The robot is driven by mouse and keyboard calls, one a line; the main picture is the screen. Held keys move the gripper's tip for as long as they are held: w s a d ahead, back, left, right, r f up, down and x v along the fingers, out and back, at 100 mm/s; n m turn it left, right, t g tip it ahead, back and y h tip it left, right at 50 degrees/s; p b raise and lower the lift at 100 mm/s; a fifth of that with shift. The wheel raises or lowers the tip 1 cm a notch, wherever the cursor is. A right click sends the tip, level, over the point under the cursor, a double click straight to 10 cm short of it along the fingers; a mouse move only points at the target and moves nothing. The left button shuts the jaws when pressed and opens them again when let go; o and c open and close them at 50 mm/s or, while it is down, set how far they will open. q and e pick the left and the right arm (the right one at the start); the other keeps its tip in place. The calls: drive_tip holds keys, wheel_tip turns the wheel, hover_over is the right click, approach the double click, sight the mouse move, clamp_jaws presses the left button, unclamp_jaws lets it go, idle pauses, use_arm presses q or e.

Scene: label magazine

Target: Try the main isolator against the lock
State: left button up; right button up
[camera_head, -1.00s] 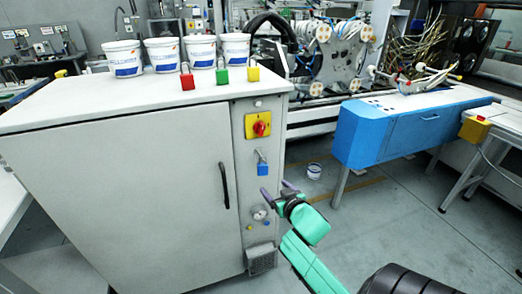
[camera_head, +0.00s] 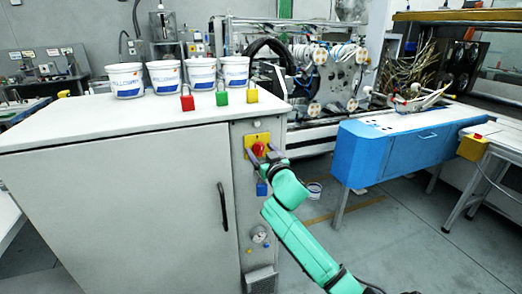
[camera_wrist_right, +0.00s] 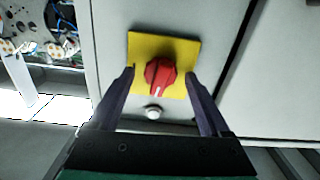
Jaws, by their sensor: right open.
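The main isolator, a red rotary knob (camera_head: 258,149) on a yellow plate (camera_head: 250,140), is on the grey cabinet's narrow right-hand panel. My right gripper (camera_head: 262,156) is open at the knob. In the right wrist view its two dark fingers (camera_wrist_right: 160,77) stand either side of the red knob (camera_wrist_right: 161,70), with the yellow plate (camera_wrist_right: 182,46) behind; contact cannot be told. The knob's white mark points towards the round pale button (camera_wrist_right: 153,112). The blue padlock (camera_head: 262,189) hangs below the isolator, its upper part hidden by my gripper. My left gripper is not in view.
On the cabinet top (camera_head: 100,117) stand several white tubs (camera_head: 163,76) and red (camera_head: 187,103), green (camera_head: 222,98) and yellow (camera_head: 251,95) padlocks. A black door handle (camera_head: 223,206) is left of the panel. A blue machine unit (camera_head: 365,158) stands to the right.

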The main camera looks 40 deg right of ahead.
clamp_jaws()
drive_tip(key=shift+r+n+p, duration=0.15)
drive_tip(key=shift+n+p, duration=0.35)
drive_tip(key=shift+n, duration=0.5)
unclamp_jaws()
drive_tip(key=b+v, duration=0.1)
drive_tip(key=v, duration=1.3)
drive_tip(key=shift+s+a+b, duration=0.2)
drive_tip(key=shift+s+b, duration=0.05)
drive_tip(key=shift+b, duration=0.15)
